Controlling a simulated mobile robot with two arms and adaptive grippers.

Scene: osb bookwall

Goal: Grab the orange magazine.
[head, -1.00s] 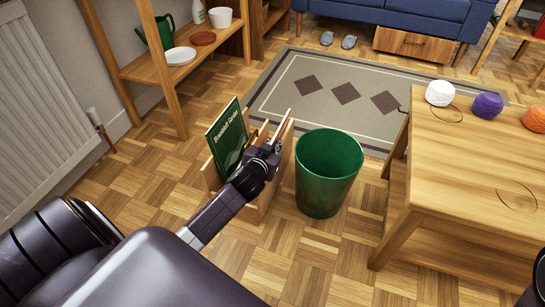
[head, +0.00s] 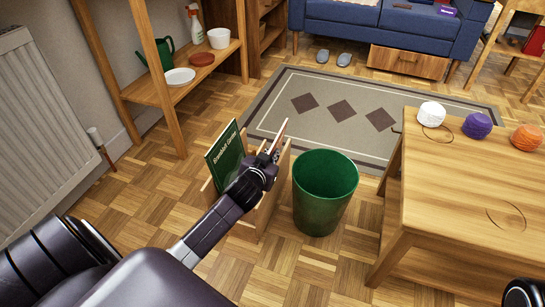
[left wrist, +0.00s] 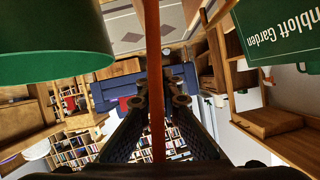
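The orange magazine (head: 280,134) shows as a thin, nearly edge-on reddish strip at the wooden rack (head: 251,224). In the left wrist view it is an orange-brown strip (left wrist: 153,40) running down between the two fingers. My left gripper (head: 270,157) is over the rack, its fingers closed in on both sides of the strip. The magazine's lower part is hidden by the gripper and rack, so I cannot tell if it is clear of the rack. My right gripper is not recognisable; only a dark piece of my body shows at the bottom right corner.
A green book (head: 226,155) stands in the rack, left of my gripper. A green bin (head: 324,195) stands close to its right. A wooden table (head: 465,185) with yarn balls is farther right, and a shelf (head: 190,85) is behind left. The rug (head: 320,85) is clear.

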